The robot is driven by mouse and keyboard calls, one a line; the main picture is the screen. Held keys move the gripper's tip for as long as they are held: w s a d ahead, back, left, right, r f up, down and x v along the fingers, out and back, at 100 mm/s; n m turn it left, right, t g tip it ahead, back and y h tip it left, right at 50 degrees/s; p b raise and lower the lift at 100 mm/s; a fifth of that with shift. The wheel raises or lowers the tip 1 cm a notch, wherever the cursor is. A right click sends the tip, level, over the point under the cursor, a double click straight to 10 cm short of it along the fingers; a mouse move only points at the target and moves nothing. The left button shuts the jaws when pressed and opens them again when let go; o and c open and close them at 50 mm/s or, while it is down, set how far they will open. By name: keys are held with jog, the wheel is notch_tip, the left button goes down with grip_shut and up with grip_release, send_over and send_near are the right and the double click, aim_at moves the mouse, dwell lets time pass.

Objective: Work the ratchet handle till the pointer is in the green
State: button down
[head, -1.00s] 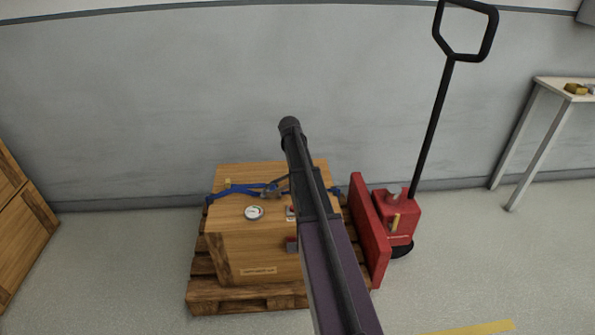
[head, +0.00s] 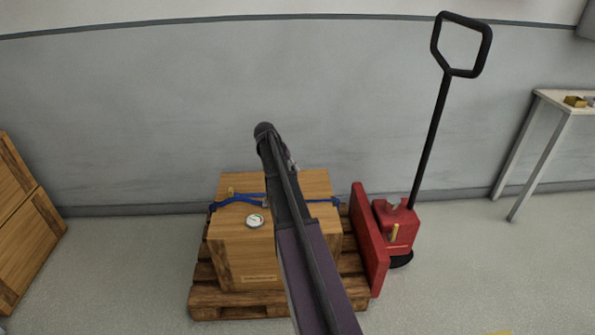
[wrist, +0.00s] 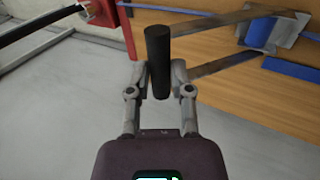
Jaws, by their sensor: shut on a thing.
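In the wrist view my gripper (wrist: 161,78) is shut on the black grip of the ratchet handle (wrist: 158,52). Grey metal bars run right from the grip toward the ratchet body (wrist: 272,33), which sits on the blue strap (wrist: 291,68). In the head view the strap (head: 236,201) crosses the top of a wooden crate (head: 232,253). A round white gauge (head: 255,221) is on the crate, left of my arm. Its pointer is too small to read. In the head view my arm hides the handle and most of the ratchet.
The crate stands on a wooden pallet (head: 215,301). A red pallet jack (head: 396,222) with a tall black handle stands close on the right. More wooden crates (head: 30,235) are at the left, and a small table (head: 555,102) is at the far right. A grey wall is behind.

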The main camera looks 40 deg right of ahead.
jog(key=w+a+r+p, duration=0.1)
jog(key=w+a, duration=0.2)
jog(key=a, duration=0.2)
jog(key=shift+a+r, duration=0.25)
jog(key=c, duration=1.3)
grip_release()
jog(key=shift+w+a, duration=0.65)
jog(key=shift+a, duration=0.3)
jog(key=shift+c, duration=0.4)
jog(key=o, duration=0.8)
jog(key=shift+w+d+f, duration=0.1)
jog(key=shift+w+f, duration=0.05)
jog(key=shift+f, duration=0.05)
jog(key=shift+o, duration=0.2)
jog(key=shift+d, duration=0.1)
jog(key=shift+r, duration=0.1)
